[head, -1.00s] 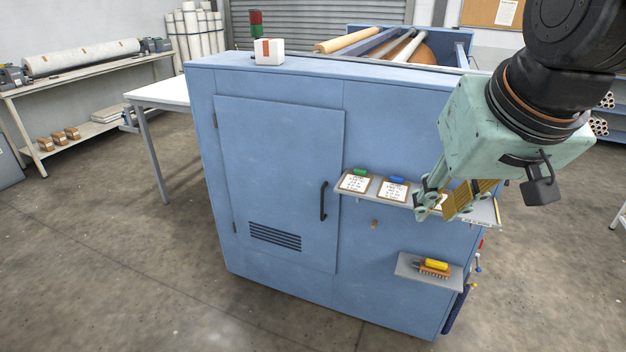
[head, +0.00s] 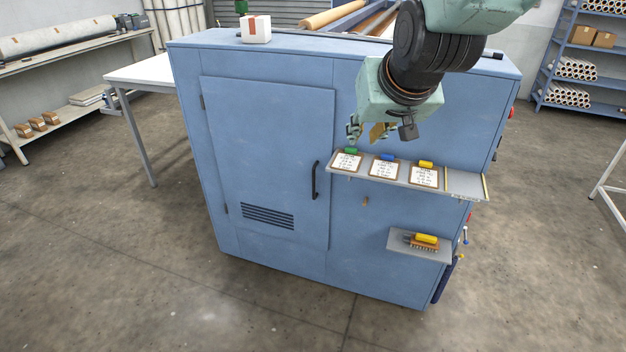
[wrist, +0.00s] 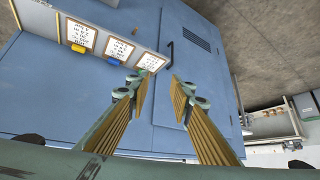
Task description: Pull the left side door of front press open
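The blue left side door (head: 266,150) of the front press (head: 420,105) is shut flush in the panel. Its black upright handle (head: 315,181) is on the door's right edge, with hinges on the left. In the wrist view the door (wrist: 195,65) and its handle (wrist: 171,50) lie beyond the fingertips. My gripper (head: 365,130) is above the left end of the clipboard shelf, up and right of the handle and apart from it. In the wrist view my gripper (wrist: 155,82) has its fingers spread with nothing between them.
A grey shelf (head: 464,184) with three clipboards juts out right of the handle. A small peg (head: 365,201) and a lower shelf (head: 402,246) with a brush (head: 424,242) are below. A white box (head: 256,29) stands on top. The floor before the door is clear.

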